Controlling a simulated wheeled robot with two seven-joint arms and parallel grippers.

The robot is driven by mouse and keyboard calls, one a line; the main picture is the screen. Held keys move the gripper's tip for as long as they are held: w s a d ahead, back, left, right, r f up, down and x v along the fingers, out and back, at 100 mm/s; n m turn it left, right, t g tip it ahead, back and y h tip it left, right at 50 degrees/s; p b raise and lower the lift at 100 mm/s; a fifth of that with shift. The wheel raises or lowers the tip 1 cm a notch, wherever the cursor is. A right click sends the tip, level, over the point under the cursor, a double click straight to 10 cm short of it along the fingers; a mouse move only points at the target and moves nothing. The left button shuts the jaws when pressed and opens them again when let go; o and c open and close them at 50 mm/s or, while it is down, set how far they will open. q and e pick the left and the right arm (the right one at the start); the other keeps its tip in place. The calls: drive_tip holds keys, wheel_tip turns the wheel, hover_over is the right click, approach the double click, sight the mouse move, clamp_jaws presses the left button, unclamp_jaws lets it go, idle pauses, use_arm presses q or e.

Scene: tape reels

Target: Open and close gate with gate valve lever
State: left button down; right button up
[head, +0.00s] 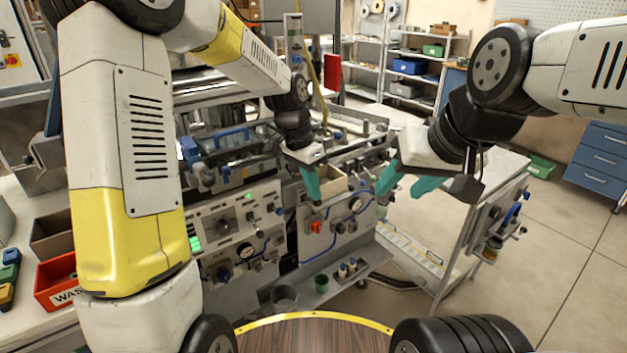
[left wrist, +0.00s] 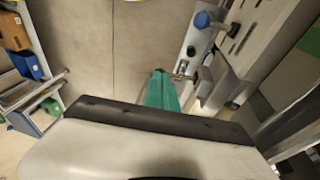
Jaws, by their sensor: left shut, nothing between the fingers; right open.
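A grey machine (head: 285,215) with several levers, knobs and gauges stands in the middle of the head view. My left gripper (head: 312,184) is shut and empty, pointing down over the machine's front top edge beside a small beige tray (head: 334,186). In the left wrist view its teal fingers (left wrist: 161,92) are close to a small metal fitting (left wrist: 183,68); I cannot tell if they touch. A blue-knobbed lever (left wrist: 202,19) stands just beyond. I cannot tell which lever belongs to the gate valve. My right gripper (head: 401,190) is open and empty, right of the machine.
A red bin (head: 58,283) stands on the left bench. A round wooden top with a yellow rim (head: 312,317) is at the front. A side table (head: 478,170) with fittings stands to the right. Open floor (head: 560,235) lies further right; shelves are behind.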

sight(318, 202)
use_arm(q)
drive_tip(key=shift+s+d+f+t+y, duration=0.25)
drive_tip(key=shift+s+f+t+y, duration=0.15)
drive_tip(key=shift+f+t, duration=0.15)
drive_tip(key=shift+s+d+f+t+y, duration=0.3)
drive_tip(key=shift+f+t+y, duration=0.1)
drive_tip(key=shift+t, duration=0.25)
drive_tip(key=shift+s+f, duration=0.15)
drive_tip(key=shift+f, duration=0.45)
drive_tip(key=shift+r, duration=0.9)
